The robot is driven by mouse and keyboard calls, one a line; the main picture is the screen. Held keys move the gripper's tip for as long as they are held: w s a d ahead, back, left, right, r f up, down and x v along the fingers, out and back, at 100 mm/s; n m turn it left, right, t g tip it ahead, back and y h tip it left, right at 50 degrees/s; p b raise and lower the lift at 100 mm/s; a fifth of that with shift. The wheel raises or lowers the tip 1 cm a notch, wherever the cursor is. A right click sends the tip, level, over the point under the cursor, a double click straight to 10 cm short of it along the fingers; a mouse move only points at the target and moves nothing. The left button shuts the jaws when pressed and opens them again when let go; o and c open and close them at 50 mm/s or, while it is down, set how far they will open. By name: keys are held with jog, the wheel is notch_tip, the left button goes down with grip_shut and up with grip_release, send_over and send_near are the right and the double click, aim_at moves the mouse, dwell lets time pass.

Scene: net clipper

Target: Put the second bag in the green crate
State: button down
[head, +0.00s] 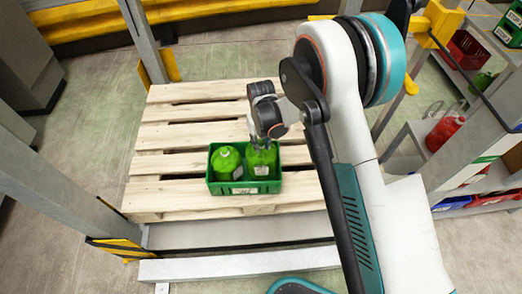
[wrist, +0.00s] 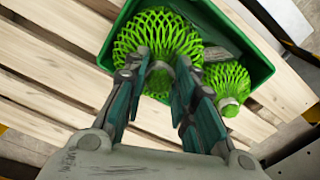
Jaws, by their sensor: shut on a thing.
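The green crate (head: 232,187) stands on the wooden pallet, and it fills the top of the wrist view (wrist: 262,73). One green net bag (head: 226,160) stands upright in the crate's left half; it also shows in the wrist view (wrist: 228,82). My gripper (head: 261,143) points down over the right half. Its fingers are shut on the neck of the other green net bag (head: 262,161), which sits within the crate walls beside the first. In the wrist view the fingers (wrist: 161,72) partly cover this held bag (wrist: 158,30). Whether its bottom touches the crate floor is hidden.
The pallet (head: 170,165) has bare slats left of and behind the crate. Grey posts with yellow guards stand around it. A shelf on the right holds a red bag (head: 444,132) and coloured crates, including a red one (head: 467,48).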

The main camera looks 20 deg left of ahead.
aim_at(261, 148)
notch_tip(261, 148, down, 4)
jog(key=shift+f+b, duration=0.15)
jog(key=shift+b, duration=0.65)
jog(key=c, duration=1.3)
grip_release()
notch_tip(261, 148, up, 12)
jog(key=p, duration=0.4)
